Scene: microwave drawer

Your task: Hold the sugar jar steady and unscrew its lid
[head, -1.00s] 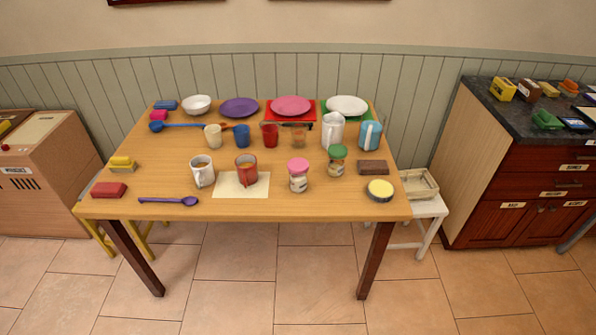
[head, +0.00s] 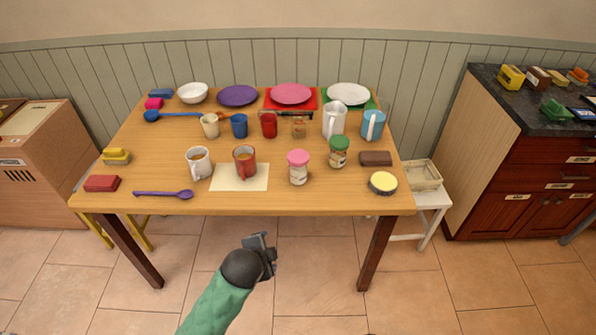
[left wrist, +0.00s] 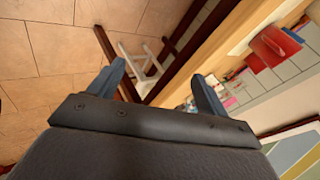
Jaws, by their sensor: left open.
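Two small jars stand upright near the front right of the table: one with a pink lid (head: 298,158) and one with a green lid (head: 339,143), a little behind and to the right. Both lids are on. The labels are too small to read, so I cannot tell which is the sugar jar. My left gripper (head: 268,248) is empty in front of the table, below the front edge and apart from both jars. In the left wrist view its two fingers (left wrist: 160,80) are spread open. My right gripper is in neither view.
The wooden table (head: 240,203) carries a white mug (head: 199,164), a red mug (head: 244,161) on a pale mat, a purple spoon (head: 165,194), a yellow-topped round tin (head: 383,183) and a brown block (head: 375,158). Cups and plates stand behind. A white stool (head: 430,200) is at the right.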

